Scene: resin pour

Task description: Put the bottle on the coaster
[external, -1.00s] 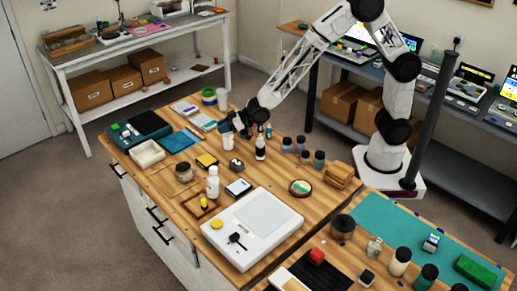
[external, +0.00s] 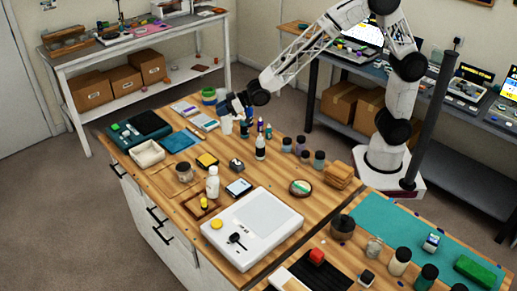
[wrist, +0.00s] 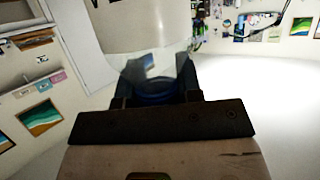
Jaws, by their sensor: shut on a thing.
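A white bottle (external: 226,126) is held at my gripper (external: 231,108), over the back part of the wooden worktable. In the wrist view the bottle (wrist: 140,25) fills the top, with a white body, part of a dark letter mark and a clear, bluish end between the fingers of my gripper (wrist: 155,90). My gripper is shut on it. In the external view the bottle looks raised; its exact gap to the tabletop is hard to tell. A round brown-rimmed disc with a pale green and white middle (external: 301,187) looks like the coaster; it lies on the table at right, well away from my gripper.
A white bottle with a dark cap (external: 260,148) and several small dark bottles (external: 303,147) stand between my gripper and the disc. A white scale-like device (external: 253,228) lies in front. Another white bottle (external: 213,183) and a black jar (external: 236,165) stand mid-table.

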